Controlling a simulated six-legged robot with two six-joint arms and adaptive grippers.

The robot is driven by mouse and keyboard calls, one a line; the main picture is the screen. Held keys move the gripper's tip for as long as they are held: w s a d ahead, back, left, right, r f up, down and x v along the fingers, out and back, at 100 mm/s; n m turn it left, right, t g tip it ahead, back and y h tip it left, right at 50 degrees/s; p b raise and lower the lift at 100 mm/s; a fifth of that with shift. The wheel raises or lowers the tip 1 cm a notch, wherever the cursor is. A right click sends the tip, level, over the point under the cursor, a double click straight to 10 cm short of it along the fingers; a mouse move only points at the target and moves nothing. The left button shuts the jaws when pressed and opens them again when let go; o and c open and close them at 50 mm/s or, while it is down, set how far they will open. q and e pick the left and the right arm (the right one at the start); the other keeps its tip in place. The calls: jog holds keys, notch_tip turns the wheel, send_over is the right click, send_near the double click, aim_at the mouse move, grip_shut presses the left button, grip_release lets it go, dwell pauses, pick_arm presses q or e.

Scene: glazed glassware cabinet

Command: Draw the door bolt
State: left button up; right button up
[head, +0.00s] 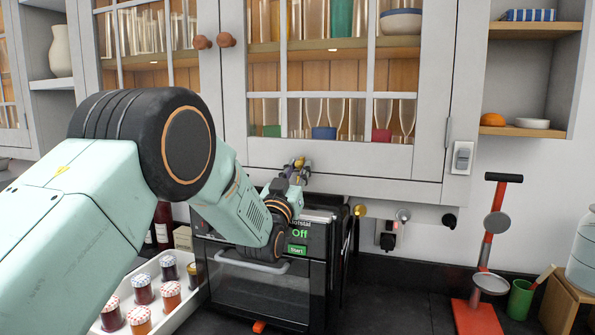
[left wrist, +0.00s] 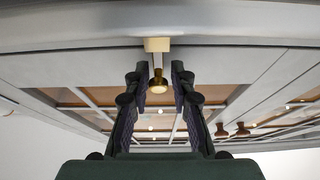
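The door bolt shows in the left wrist view as a small brass knob (left wrist: 158,86) on a stem below a cream block (left wrist: 157,45). My left gripper (left wrist: 159,74) has its fingers apart, one on each side of the knob, with a gap on both sides. In the head view my left gripper (head: 296,172) is at the bottom rail of the glazed cabinet door (head: 330,152). The gripper mostly hides the bolt there. The door looks shut. My right gripper is in neither view.
A black appliance (head: 262,290) showing "Off" stands below the gripper. Brass (head: 360,210), grey (head: 403,215) and black (head: 449,221) knobs sit under the cabinet to the right. A tray (head: 188,306) of jars is at left.

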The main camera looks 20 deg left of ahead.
pick_arm(q)
jog(key=shift+d, duration=0.1)
jog(key=shift+c, duration=0.7)
jog(key=shift+s+r, duration=0.15)
jog(key=shift+c, duration=0.8)
jog(key=shift+s+r, duration=0.25)
jog(key=shift+s, duration=0.15)
grip_shut()
jog(key=shift+w, duration=0.1)
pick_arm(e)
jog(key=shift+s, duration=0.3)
pick_arm(q)
jog(key=shift+r, duration=1.85)
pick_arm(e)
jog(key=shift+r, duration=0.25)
pick_arm(q)
jog(key=shift+o, duration=1.7)
grip_release()
jog(key=o, duration=0.4)
jog(key=shift+f, duration=0.15)
jog(key=shift+o, duration=0.2)
